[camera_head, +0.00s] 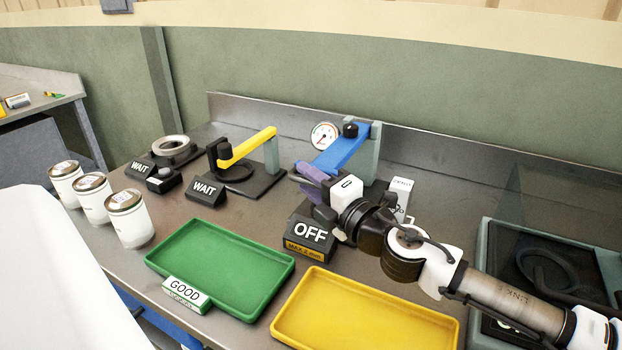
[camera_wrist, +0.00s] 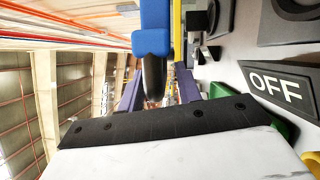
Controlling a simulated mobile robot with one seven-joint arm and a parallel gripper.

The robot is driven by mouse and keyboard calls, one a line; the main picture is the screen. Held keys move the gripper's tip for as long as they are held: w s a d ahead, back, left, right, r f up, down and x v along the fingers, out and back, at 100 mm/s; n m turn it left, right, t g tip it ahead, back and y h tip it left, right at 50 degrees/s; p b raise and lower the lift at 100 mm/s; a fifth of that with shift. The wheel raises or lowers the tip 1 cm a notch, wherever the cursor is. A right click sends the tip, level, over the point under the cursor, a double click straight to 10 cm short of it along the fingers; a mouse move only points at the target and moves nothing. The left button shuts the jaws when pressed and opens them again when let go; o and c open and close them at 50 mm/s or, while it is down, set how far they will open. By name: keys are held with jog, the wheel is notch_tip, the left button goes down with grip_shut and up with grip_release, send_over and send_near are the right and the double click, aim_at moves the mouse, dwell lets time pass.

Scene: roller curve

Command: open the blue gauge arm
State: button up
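The blue gauge arm (camera_head: 343,153) runs from a grey post (camera_head: 372,155) at the back of the bench down toward the front left. A round white dial (camera_head: 324,135) and a black knob stand by it. In the wrist view the blue arm (camera_wrist: 152,38) ends in a dark rounded handle (camera_wrist: 153,78). My gripper (camera_head: 298,175) is at the arm's front end. Its purple fingers (camera_wrist: 158,88) are apart, with the handle showing between them and a gap beside it. I cannot tell whether they touch it. My wrist hides the gauge's base in the head view.
An OFF sign (camera_head: 310,233) stands just in front of my gripper. A yellow-armed fixture (camera_head: 248,146) with a WAIT sign is to the left. Green (camera_head: 222,265) and yellow (camera_head: 368,310) trays lie in front. Several white canisters (camera_head: 128,218) stand at far left.

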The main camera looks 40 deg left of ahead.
grip_shut()
dwell(0.4)
